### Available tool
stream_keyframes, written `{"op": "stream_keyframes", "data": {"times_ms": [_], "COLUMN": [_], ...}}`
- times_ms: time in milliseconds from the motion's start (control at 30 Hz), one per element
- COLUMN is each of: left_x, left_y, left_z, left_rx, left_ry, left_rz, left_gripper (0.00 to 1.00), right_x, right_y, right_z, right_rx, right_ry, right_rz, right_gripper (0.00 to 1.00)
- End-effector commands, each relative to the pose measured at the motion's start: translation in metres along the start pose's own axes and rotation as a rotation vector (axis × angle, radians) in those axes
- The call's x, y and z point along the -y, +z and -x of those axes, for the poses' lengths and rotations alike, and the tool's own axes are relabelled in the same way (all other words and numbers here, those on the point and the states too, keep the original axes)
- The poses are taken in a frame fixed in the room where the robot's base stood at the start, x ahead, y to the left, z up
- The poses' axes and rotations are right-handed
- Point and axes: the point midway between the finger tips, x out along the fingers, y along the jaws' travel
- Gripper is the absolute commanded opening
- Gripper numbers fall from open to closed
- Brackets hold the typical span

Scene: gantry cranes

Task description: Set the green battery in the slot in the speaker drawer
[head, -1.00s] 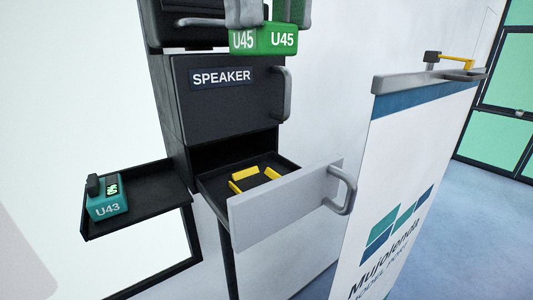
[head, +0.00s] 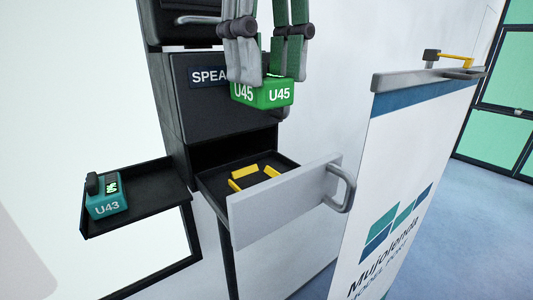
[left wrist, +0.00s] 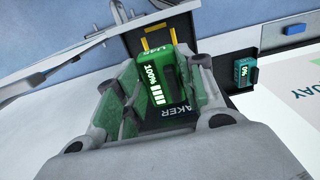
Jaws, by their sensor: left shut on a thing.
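The green battery (head: 265,94), marked U45, is held between the fingers of my left gripper (head: 263,75), which is shut on it. In the left wrist view the battery (left wrist: 160,80) shows a 100% display between the fingers. It hangs in the air above the open drawer (head: 285,205), in front of the cabinet face with the partly covered SPEAKER label (head: 208,76). The drawer holds a slot marked by yellow pieces (head: 255,175), and it looks empty. My right gripper is not in view.
A teal battery (head: 106,195), marked U43, stands on a black side tray (head: 160,185) left of the drawer. The drawer's grey handle (head: 343,188) sticks out to the right. A banner stand (head: 405,170) stands close by on the right.

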Motion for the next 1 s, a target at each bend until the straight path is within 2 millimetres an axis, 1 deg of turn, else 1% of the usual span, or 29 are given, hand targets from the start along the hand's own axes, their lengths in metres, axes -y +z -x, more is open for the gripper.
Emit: {"op": "stream_keyframes", "data": {"times_ms": [33,333,600,700,833,1000], "left_x": [0.000,0.000,0.000,0.000,0.000,0.000], "left_y": [0.000,0.000,0.000,0.000,0.000,0.000], "left_z": [-0.006,-0.030,-0.059,-0.069,-0.075,-0.075], "left_rx": [0.002,0.002,0.002,0.000,0.000,0.000], "left_ry": [-0.003,0.000,-0.001,-0.001,0.000,0.001], "left_rz": [-0.003,-0.002,-0.002,-0.001,-0.001,0.000], "left_gripper": [0.05,0.05,0.05,0.05,0.05,0.05], "right_x": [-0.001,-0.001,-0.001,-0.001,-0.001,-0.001], "right_y": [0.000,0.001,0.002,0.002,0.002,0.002], "right_z": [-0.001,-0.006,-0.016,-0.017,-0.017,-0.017], "right_rx": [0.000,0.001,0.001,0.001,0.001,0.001], "right_ry": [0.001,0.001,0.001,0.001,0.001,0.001], "right_rz": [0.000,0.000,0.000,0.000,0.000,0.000], "right_gripper": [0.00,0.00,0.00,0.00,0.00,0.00]}}
